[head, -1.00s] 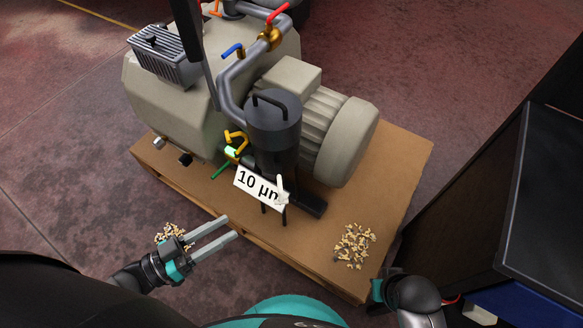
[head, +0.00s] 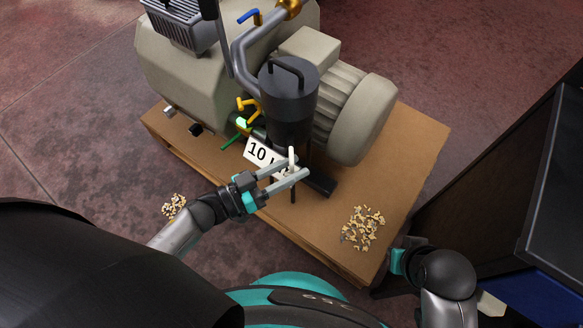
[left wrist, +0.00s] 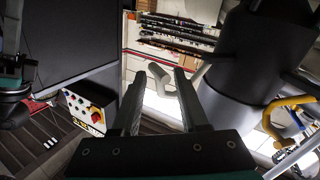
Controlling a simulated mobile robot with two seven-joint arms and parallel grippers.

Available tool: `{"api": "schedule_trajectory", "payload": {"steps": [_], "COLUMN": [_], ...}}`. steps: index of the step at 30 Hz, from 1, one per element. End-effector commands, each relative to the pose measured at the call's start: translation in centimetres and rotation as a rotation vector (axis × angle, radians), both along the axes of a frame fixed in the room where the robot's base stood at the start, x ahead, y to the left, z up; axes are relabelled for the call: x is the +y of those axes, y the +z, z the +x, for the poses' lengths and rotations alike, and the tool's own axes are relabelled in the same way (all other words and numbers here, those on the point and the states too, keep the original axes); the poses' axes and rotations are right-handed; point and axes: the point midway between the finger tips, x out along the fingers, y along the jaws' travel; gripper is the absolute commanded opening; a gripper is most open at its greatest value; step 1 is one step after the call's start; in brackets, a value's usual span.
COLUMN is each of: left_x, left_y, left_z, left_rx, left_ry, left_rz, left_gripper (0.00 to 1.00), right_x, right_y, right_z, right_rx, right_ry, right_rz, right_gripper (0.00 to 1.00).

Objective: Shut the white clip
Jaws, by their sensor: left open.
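The white clip (head: 292,157) stands out as a small pale lever at the label reading "10" (head: 258,151), on the lower part of the dark filter canister (head: 288,95). My left gripper (head: 294,168) is open, its two grey fingers reaching to the clip from the left. In the left wrist view the clip (left wrist: 160,78) shows as a bent pale piece in the gap between and just beyond the open fingers (left wrist: 160,85). I cannot tell whether a finger touches it. The gripper hides part of the label. My right arm is at the lower right, its fingers not visible.
The pump (head: 185,75) and its ribbed motor (head: 360,115) stand on a brown board (head: 330,240). Yellow (head: 247,104) and green (head: 231,142) handles are close left of the canister. Loose chips (head: 362,228) lie at the board's front right. A dark cabinet (head: 500,170) stands right.

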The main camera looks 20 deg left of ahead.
Motion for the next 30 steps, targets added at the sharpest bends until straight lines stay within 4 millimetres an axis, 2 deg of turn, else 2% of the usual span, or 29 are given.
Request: {"api": "schedule_trajectory", "payload": {"steps": [8,20,30], "left_x": [-0.15,-0.13,-0.12], "left_y": [0.04,0.02,0.0], "left_z": [0.14,0.11,0.09], "left_rx": [-0.001,0.0,0.001], "left_ry": [0.0,0.0,0.0], "left_rz": [-0.001,0.0,-0.001], "left_gripper": [0.43,0.01,0.0], "right_x": [-0.01,-0.01,0.0], "right_y": [0.16,0.18,0.16], "right_z": [0.03,0.05,0.06], "right_rx": [-0.002,-0.003,-0.003], "right_ry": [0.0,0.0,0.0], "right_rz": [-0.001,0.0,0.001], "right_gripper": [0.0,0.0,0.0]}}
